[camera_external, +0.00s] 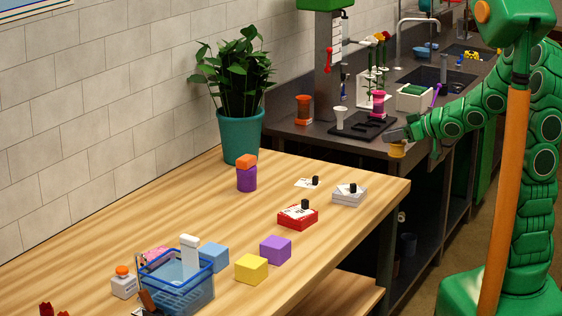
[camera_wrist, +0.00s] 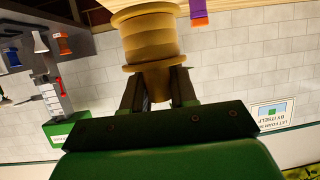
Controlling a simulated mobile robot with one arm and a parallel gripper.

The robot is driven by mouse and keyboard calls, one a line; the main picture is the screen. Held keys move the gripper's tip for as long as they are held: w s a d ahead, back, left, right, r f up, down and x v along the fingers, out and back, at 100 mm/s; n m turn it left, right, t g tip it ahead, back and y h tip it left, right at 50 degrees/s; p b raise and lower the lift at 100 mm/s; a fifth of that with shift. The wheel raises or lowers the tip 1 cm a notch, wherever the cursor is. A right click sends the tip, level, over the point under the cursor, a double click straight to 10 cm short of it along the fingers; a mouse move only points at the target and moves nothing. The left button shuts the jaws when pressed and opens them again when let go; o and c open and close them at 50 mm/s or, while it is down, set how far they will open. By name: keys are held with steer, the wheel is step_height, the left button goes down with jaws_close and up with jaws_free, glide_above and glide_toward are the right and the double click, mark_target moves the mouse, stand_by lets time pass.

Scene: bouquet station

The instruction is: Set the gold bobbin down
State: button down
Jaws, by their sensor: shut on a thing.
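The gold bobbin (camera_external: 397,150) hangs below my gripper (camera_external: 396,138) in the outside view, just past the front edge of the dark counter. In the wrist view the gold bobbin (camera_wrist: 149,42) fills the top middle, between the two fingers of my gripper (camera_wrist: 157,84). The fingers are shut on it. It looks held clear of any surface. A black tray (camera_external: 353,126) on the counter lies left of my gripper, with a pink bobbin (camera_external: 378,102) standing at its right end and a white one (camera_external: 340,117) near its left end.
An orange bobbin (camera_external: 303,110) stands at the counter's left end. A white rack with flowers (camera_external: 374,85) and a white box with green contents (camera_external: 414,97) stand behind the tray. The wooden table (camera_external: 345,235) in front carries colored blocks, cards and a blue basket (camera_external: 178,290).

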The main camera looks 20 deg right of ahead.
steer(key=shift+s, duration=0.3)
steer(key=shift+w+f, duration=0.35)
steer(key=shift+w, duration=0.2)
steer(key=shift+w+a+f, duration=0.1)
steer(key=shift+w+a, duration=0.15)
steer(key=shift+w, duration=0.1)
steer(key=shift+w, duration=0.1)
steer(key=shift+w+a+f, duration=0.55)
steer(key=shift+w+f, duration=0.95)
steer(key=shift+w, duration=0.4)
steer(key=shift+w+a+f, duration=0.55)
steer(key=shift+w+f, duration=1)
steer(key=shift+w, duration=0.3)
steer(key=shift+w+a+f, duration=0.55)
steer(key=shift+w+f, duration=0.95)
steer(key=shift+w, duration=0.4)
steer(key=shift+f, duration=1.5)
steer(key=shift+f, duration=0.15)
